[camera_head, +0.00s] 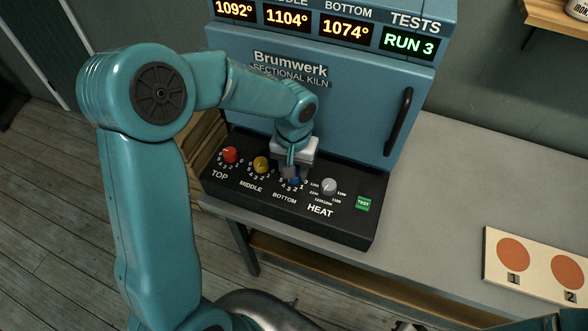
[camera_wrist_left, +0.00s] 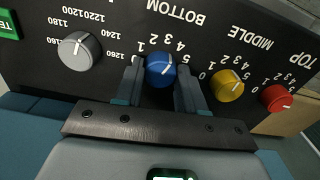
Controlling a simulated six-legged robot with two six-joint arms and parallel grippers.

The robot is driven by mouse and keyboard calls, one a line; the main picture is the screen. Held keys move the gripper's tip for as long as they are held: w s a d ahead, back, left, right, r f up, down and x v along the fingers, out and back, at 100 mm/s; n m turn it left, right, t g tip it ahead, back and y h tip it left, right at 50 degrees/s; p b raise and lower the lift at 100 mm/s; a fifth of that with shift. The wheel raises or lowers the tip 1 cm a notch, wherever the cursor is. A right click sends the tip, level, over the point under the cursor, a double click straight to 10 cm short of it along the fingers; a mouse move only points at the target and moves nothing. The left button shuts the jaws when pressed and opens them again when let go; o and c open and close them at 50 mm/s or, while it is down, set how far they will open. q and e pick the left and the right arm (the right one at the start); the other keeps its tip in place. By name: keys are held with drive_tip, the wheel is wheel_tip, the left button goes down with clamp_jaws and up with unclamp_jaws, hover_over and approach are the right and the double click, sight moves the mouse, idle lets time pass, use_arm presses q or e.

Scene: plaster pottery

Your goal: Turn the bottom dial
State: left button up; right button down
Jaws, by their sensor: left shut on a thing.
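The bottom dial (camera_wrist_left: 160,70) is a blue knob with a white pointer line on the kiln's black control panel (camera_head: 330,222). In the head view only a small part of the blue dial (camera_head: 295,181) shows, under my left gripper (camera_head: 289,170). In the left wrist view the two fingers of my left gripper (camera_wrist_left: 158,82) stand on either side of the blue dial and are shut on it. The pointer line is tilted, near the scale numbers 3 to 4. My right gripper is not in view.
A red top dial (camera_head: 230,154), a yellow middle dial (camera_head: 261,165), a grey heat dial (camera_head: 329,186) and a green test button (camera_head: 363,204) share the panel. The kiln display (camera_head: 345,30) reads 1092°, 1104°, 1074° and RUN 3. A board with orange discs (camera_head: 540,266) lies at right.

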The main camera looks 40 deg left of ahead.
use_arm(q)
drive_tip(key=m, duration=0.4)
drive_tip(key=shift+m, duration=0.3)
drive_tip(key=shift+r+m, duration=0.1)
drive_tip(key=shift+m, duration=1.9)
drive_tip(key=o, duration=1)
drive_tip(key=shift+o, duration=0.2)
wheel_tip(320, 180, up, 16)
drive_tip(key=shift+r, duration=0.15)
drive_tip(key=shift+s, duration=0.1)
